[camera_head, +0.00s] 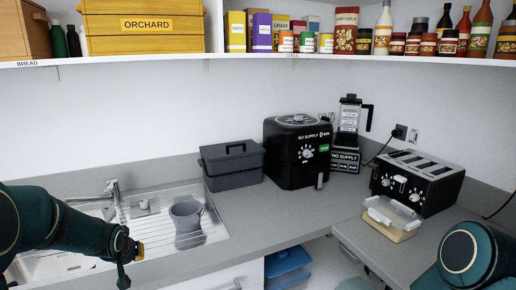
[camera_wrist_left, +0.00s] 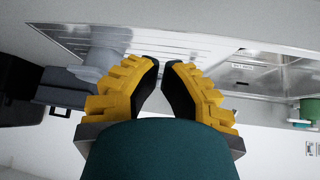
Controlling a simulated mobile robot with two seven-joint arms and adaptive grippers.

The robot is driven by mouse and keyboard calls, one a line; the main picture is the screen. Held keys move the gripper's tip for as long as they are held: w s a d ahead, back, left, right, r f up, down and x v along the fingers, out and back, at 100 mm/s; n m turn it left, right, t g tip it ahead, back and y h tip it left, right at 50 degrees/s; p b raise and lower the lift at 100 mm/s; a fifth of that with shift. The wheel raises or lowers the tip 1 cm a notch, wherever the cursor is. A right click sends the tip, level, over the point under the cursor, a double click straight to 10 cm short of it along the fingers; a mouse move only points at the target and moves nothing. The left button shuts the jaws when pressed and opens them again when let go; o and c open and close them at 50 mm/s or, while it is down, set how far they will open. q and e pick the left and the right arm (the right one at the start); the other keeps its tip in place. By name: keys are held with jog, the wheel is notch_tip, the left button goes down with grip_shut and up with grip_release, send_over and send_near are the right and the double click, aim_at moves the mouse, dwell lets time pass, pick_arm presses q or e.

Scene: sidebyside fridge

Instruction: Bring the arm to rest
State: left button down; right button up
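My left arm comes in from the left in the head view. Its gripper (camera_head: 127,262) is over the front of the sink area, to the left of a grey jug (camera_head: 186,213). In the left wrist view the yellow fingers with black pads (camera_wrist_left: 161,66) stand a little apart, with a narrow gap between the tips. Nothing shows between them. The grey jug is beyond the fingers to the left in that view (camera_wrist_left: 101,62), apart from them. My right arm shows only as a teal joint at the lower right of the head view; its gripper is out of frame.
The jug stands on the sink drainer (camera_head: 212,222). A grey lidded bin (camera_head: 231,168), black cooker (camera_head: 296,155), blender (camera_head: 348,130), toaster (camera_head: 420,180) and clear food box (camera_head: 390,218) stand on the worktop. Open worktop (camera_head: 280,225) lies between drainer and food box.

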pick_arm(q)
jog(key=s+d+f+m+g+h, duration=0.1)
jog(key=s+d+f+g+h, duration=0.2)
jog(key=d+f, duration=1)
jog(key=s+d+f+g+h, duration=0.1)
jog(key=s+d+f, duration=0.5)
jog(key=s+d, duration=0.2)
jog(key=s+d+f+m+g+h, duration=0.1)
jog(key=s+d+f+h, duration=0.1)
jog(key=s+d+f, duration=0.3)
jog(key=s+d, duration=0.3)
jog(key=s, duration=0.2)
jog(key=shift+s+d+f, duration=0.2)
jog(key=shift+s+f, duration=0.15)
